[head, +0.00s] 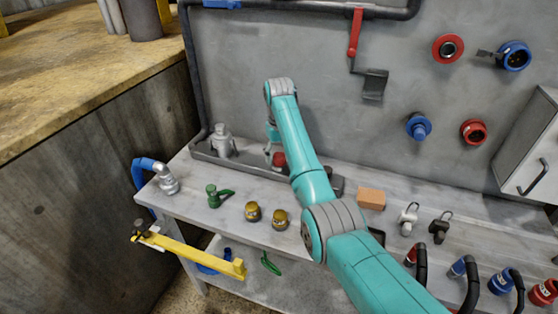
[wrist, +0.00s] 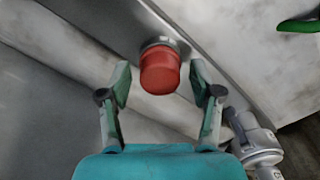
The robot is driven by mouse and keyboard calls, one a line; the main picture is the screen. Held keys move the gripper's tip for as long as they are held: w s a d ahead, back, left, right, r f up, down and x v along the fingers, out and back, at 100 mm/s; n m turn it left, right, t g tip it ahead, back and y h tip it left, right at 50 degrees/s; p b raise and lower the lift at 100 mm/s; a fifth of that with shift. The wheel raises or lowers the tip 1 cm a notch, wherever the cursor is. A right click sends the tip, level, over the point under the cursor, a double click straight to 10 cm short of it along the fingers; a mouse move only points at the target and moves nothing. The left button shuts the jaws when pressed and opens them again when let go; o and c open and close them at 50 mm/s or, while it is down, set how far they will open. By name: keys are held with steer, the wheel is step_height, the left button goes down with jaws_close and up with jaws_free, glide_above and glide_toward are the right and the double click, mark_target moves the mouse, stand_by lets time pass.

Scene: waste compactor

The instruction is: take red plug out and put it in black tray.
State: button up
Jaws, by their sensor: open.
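The red plug (wrist: 160,72) has a silver collar and shows between my finger pads in the wrist view, with visible gaps on both sides. In the head view the red plug (head: 279,160) is at the long dark tray (head: 240,166), beside my gripper (head: 272,149). It appears to be in the tray near its front wall; I cannot tell exactly how it rests. My gripper (wrist: 160,78) is open around the plug, fingers apart. My arm hides part of the tray in the head view.
A silver fitting (head: 222,141) stands in the tray's left part. On the bench are a green valve (head: 217,196), two brass fittings (head: 252,211) and an orange-brown block (head: 371,198). The grey wall holds a red ring fitting (head: 448,48) and a blue one (head: 513,55).

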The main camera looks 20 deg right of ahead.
steer(key=m, duration=0.8)
steer(key=shift+m, duration=0.3)
jaws_close()
steer(key=n, duration=0.5)
stand_by(0.4)
steer(key=n, duration=0.5)
stand_by(0.4)
